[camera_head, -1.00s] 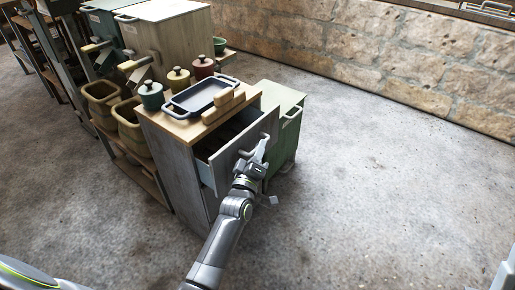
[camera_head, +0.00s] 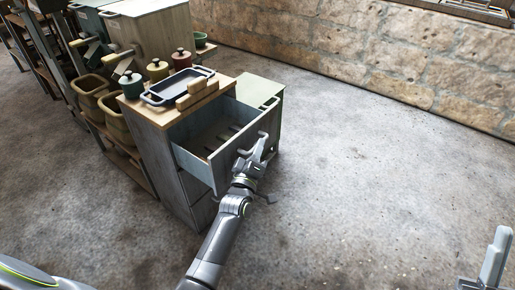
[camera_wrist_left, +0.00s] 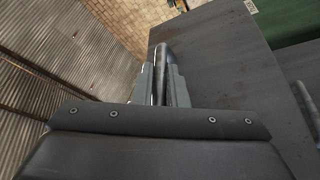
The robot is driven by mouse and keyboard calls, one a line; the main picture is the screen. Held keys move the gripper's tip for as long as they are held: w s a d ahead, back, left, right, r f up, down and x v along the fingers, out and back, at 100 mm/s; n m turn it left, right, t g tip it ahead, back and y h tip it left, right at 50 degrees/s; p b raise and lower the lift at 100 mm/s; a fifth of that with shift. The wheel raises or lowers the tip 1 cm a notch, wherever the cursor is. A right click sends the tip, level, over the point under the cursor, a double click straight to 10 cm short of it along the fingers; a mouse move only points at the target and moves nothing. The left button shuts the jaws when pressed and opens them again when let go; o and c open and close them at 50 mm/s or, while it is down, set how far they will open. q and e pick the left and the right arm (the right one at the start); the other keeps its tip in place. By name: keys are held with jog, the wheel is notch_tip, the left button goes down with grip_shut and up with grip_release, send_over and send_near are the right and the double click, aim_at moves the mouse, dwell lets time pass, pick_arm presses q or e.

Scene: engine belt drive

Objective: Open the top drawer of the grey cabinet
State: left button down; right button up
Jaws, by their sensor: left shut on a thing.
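The grey cabinet (camera_head: 163,145) has a wooden top. Its top drawer (camera_head: 222,165) is pulled well out, and its inside shows, with a few dark marks or small items on its floor that I cannot make out. My left gripper (camera_head: 258,148) is at the drawer's front, shut on its handle. In the left wrist view the bar handle (camera_wrist_left: 163,55) lies between the gripper's fingers (camera_wrist_left: 164,84), beside the grey drawer front (camera_wrist_left: 225,65). My right gripper (camera_head: 490,262) shows partly at the lower right corner, away from the cabinet.
A green cabinet (camera_head: 262,92) is behind the drawer. Shelves with bins (camera_head: 92,97) stand at left. The floor (camera_head: 370,180) at right is clear.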

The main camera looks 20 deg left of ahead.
pick_arm(q)
jog(key=shift+s+d, duration=0.1)
jog(key=shift+d, duration=0.1)
jog(key=c, duration=1.5)
grip_release()
jog(key=shift+o, duration=0.2)
jog(key=shift+f, duration=0.1)
